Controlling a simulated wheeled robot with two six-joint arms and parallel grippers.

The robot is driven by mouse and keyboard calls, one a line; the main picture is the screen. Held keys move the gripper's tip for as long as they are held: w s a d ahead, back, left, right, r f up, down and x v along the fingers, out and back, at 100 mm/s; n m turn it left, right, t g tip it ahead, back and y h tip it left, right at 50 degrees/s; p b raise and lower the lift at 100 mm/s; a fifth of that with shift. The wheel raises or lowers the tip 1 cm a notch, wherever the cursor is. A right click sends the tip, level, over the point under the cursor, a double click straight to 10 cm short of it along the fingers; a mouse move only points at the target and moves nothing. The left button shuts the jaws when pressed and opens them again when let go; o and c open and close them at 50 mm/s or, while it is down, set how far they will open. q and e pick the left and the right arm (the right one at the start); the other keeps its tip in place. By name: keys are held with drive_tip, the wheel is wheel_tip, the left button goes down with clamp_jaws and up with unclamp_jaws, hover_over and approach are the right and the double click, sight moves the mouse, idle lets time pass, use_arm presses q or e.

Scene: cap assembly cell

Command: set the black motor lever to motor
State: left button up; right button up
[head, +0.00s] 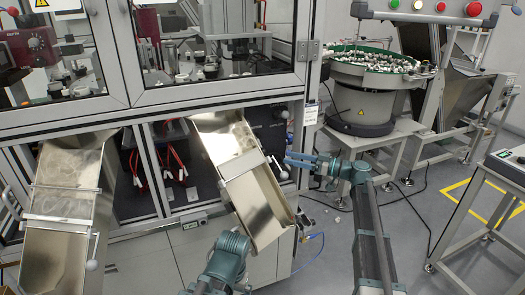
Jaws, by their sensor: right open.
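My right gripper (292,160) reaches in from the right, its fingers pointing left. It is open and empty, beside the right metal chute (266,205) and in front of the machine's frame. A thin dark rod with a pale knob (283,174) sits at the chute's right edge, just below and left of the fingertips. I cannot tell whether this is the black motor lever, nor read any motor marking. My left arm shows at the bottom centre in front of the chute; its gripper is not visible.
A left chute (62,205) slopes out of the glazed machine cabinet (215,90). A round feeder bowl (380,68) full of small parts stands at the back right on a stand. A grey bench (500,185) is at the right edge. Cables lie on the open floor (335,250).

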drive_tip(key=x, duration=1.1)
drive_tip(key=shift+w+a, duration=0.1)
drive_tip(key=shift+a, duration=0.3)
clamp_jaws()
idle(0.8)
